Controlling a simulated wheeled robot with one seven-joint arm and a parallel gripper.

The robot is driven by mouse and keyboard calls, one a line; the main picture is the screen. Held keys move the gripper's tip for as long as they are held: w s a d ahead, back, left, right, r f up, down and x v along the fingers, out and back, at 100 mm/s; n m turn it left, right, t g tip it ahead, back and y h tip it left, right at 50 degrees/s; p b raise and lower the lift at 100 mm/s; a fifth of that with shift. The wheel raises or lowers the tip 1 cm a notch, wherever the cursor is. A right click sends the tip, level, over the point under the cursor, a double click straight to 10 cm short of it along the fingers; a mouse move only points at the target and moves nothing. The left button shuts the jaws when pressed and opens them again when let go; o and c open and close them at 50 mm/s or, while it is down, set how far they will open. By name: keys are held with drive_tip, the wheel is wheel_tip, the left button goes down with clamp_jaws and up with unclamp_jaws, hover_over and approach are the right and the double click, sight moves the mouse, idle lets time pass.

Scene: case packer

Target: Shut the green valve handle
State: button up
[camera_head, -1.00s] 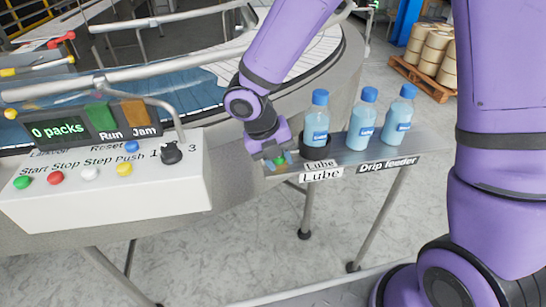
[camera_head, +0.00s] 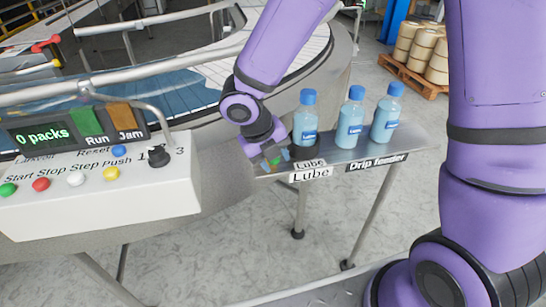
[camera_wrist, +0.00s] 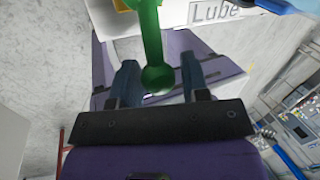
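The green valve handle (camera_wrist: 152,45) hangs down from the top of the wrist view and ends in a rounded knob. My gripper (camera_wrist: 160,82) has its two blue-grey fingers apart, one on each side of the knob. Small gaps show between the knob and the fingers, so the gripper is open and not clamped. In the head view my gripper (camera_head: 270,157) is at the left end of the drip feeder shelf, left of the Lube label (camera_head: 311,174).
Blue bottles (camera_head: 349,124) stand on the metal shelf (camera_head: 415,138), the nearest close beside my gripper. A white control panel (camera_head: 100,200) with coloured buttons stands to the left. The conveyor (camera_head: 335,75) curves behind. Open floor lies below the shelf.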

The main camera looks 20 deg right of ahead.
drive_tip(key=v, duration=1)
drive_tip(key=shift+r, duration=0.4)
drive_tip(key=shift+a, duration=0.1)
